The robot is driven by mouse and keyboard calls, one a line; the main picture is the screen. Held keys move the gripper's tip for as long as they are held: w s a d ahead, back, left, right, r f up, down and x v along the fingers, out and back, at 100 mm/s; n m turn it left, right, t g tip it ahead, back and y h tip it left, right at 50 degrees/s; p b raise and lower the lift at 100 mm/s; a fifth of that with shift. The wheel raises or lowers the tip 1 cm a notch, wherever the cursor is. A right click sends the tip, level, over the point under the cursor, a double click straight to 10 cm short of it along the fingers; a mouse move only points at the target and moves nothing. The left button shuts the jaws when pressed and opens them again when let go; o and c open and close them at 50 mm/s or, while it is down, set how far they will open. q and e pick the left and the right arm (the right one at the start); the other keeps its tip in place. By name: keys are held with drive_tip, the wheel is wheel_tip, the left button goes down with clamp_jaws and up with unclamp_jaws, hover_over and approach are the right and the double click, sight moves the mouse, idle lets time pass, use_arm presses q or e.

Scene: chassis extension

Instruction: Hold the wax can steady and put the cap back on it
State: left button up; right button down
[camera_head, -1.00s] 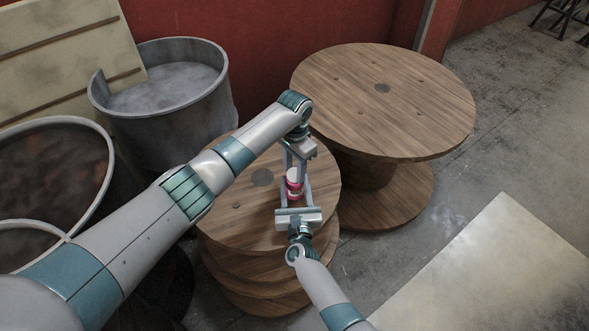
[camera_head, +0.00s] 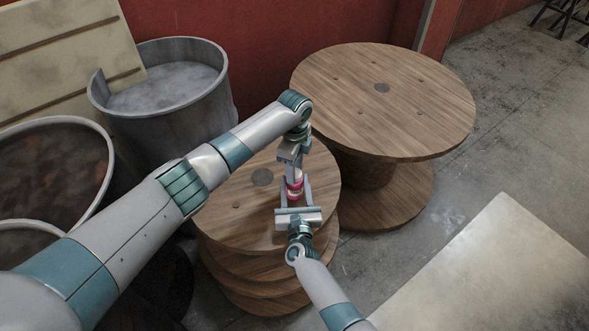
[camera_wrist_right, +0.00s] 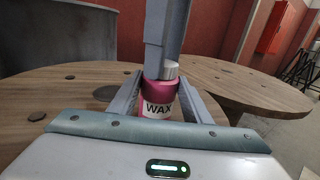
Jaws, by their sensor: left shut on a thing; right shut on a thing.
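The wax can (camera_head: 293,190), pink with a white label reading "WAX", stands upright on the smaller wooden spool. It also shows in the right wrist view (camera_wrist_right: 158,108). My right gripper (camera_head: 294,188) is shut on the can's sides from the front. The pale cap (camera_wrist_right: 170,71) is at the can's top, partly hidden behind a finger of my left gripper. My left gripper (camera_head: 294,176) reaches down from above and is shut on the cap. I cannot tell whether the cap is fully seated.
The smaller spool's top (camera_head: 235,190) is otherwise bare. A larger wooden spool (camera_head: 420,100) stands behind to the right. Metal drums (camera_head: 165,125) stand on the left, against a red wall (camera_head: 270,40). A pale slab (camera_head: 490,270) lies on the floor at right.

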use_arm(q)
drive_tip(key=o, duration=1.2)
drive_tip(key=shift+c, duration=0.2)
drive_tip(key=shift+r, duration=2.25)
drive_tip(key=shift+c, duration=0.4)
drive_tip(key=n, duration=0.2)
drive_tip(key=r+n, duration=0.1)
drive_tip(key=n, duration=0.1)
drive_tip(key=shift+d+n, duration=0.2)
drive_tip(key=shift+n, duration=0.2)
drive_tip(key=n, duration=0.3)
drive_tip(key=r+n, duration=0.1)
drive_tip(key=n, duration=0.6)
drive_tip(key=shift+r+n, duration=0.4)
drive_tip(key=n, duration=0.5)
drive_tip(key=shift+a+r, duration=0.2)
drive_tip(key=shift+r, duration=0.15)
